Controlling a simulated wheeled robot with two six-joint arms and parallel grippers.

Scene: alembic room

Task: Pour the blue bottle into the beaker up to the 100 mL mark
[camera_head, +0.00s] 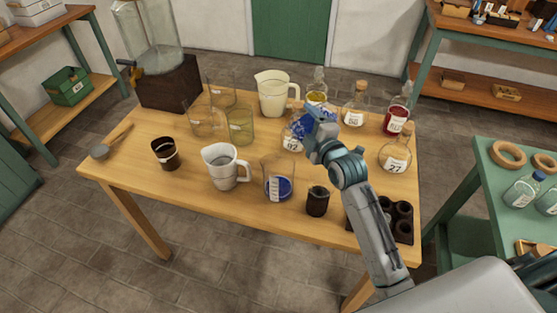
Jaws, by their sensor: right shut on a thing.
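My right gripper (312,137) is over the middle-right of the table and shut on the blue bottle (298,129). The bottle is partly hidden by the gripper; its blue content and a white label reading 92 show. I cannot tell its exact tilt. The clear glass beaker (277,168) stands upright at the table's front, below and left of the gripper, with blue liquid in its bottom. A pale label is on its front; the graduation marks are too small to read. My left gripper is not in view.
On the wooden table (130,160), a white jug (223,168) stands left of the beaker and a dark cup (317,201) to its right. Several empty glasses stand behind. Corked flasks (394,153) and a dark rack (403,222) are at the right.

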